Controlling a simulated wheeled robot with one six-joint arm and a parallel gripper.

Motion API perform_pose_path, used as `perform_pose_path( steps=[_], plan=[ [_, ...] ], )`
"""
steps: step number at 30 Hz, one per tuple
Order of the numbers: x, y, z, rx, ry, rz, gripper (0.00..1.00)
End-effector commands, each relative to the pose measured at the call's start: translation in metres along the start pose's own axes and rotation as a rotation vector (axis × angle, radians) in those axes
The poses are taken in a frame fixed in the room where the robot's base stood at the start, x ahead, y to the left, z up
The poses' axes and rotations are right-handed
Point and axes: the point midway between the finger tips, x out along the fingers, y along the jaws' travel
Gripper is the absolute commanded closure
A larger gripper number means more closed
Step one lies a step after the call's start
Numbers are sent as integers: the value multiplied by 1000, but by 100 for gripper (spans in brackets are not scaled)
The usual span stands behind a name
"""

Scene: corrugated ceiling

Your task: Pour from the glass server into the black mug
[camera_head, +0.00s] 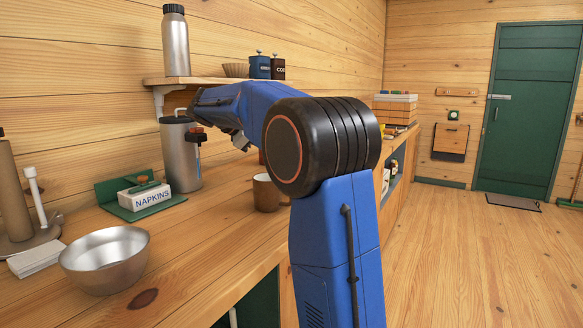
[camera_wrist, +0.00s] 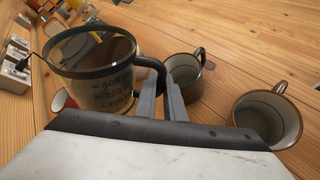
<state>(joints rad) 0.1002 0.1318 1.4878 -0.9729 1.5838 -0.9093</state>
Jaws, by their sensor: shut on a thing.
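The glass server (camera_wrist: 100,85) fills the upper left of the wrist view, with a dark rim, measuring marks and a black handle. My gripper (camera_wrist: 161,92) is shut on that handle. How much the server holds is unclear. The black mug (camera_wrist: 187,90) stands on the wooden counter just beyond my fingers, right of the server, its mouth open and grey inside. My fingers and the server handle hide part of it. In the head view my arm hides the server and the black mug, and my fingertips are not clearly seen.
A brown mug (camera_wrist: 266,122) stands right of the black mug; a brown mug also shows in the head view (camera_head: 266,194). A metal bowl (camera_head: 106,262), a napkin box (camera_head: 146,197) and a tall steel container (camera_head: 180,158) stand on the counter. A shelf (camera_head: 215,80) hangs above.

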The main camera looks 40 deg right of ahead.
Motion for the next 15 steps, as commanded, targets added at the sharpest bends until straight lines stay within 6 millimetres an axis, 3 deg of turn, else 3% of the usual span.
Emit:
perform_pose_path(
  steps=[15],
  plan=[
    [0,-1,3,46,28,24,100]
  ],
)
